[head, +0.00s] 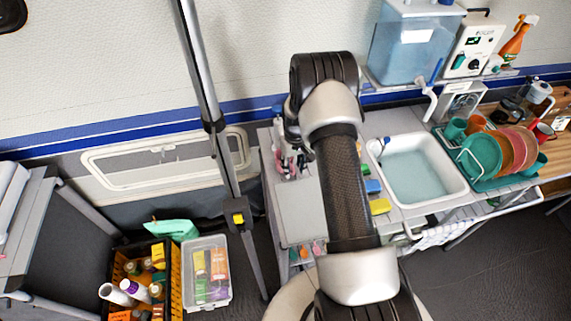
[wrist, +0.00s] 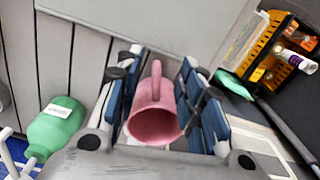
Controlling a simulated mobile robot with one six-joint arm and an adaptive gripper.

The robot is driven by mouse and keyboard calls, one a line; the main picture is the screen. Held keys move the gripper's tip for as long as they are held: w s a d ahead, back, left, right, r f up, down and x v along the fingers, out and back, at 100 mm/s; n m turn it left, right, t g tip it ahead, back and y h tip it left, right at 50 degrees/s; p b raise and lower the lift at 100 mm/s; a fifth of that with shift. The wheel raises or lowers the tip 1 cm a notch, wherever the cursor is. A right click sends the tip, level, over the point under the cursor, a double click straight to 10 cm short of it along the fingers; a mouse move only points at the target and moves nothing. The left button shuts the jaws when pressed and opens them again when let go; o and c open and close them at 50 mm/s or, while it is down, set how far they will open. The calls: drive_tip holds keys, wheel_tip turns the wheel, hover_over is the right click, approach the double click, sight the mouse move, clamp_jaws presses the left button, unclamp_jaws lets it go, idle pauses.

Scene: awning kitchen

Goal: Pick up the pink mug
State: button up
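The pink mug (wrist: 153,122) is in the middle of the wrist view, its open rim toward the camera and its handle at the top of the picture. My gripper (wrist: 158,92) has one blue-padded finger on each side of the mug. I cannot tell whether the mug's base touches a surface. In the head view my arm hides most of this spot, and the mug cannot be made out clearly.
A green bottle (wrist: 57,127) stands left of my gripper in the wrist view. Head view: a yellow crate (head: 174,285) of bottles and a clear bin (head: 222,296) on the floor, a sink (head: 421,172) and a dish rack with plates (head: 481,158) at right, a pole (head: 205,90) left of my arm.

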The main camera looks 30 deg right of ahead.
wheel_tip(320, 180, down, 4)
drive_tip(key=shift+w+d+r, duration=0.1)
drive_tip(key=shift+w+r, duration=0.05)
drive_tip(key=shift+r, duration=0.05)
clamp_jaws()
idle(0.4)
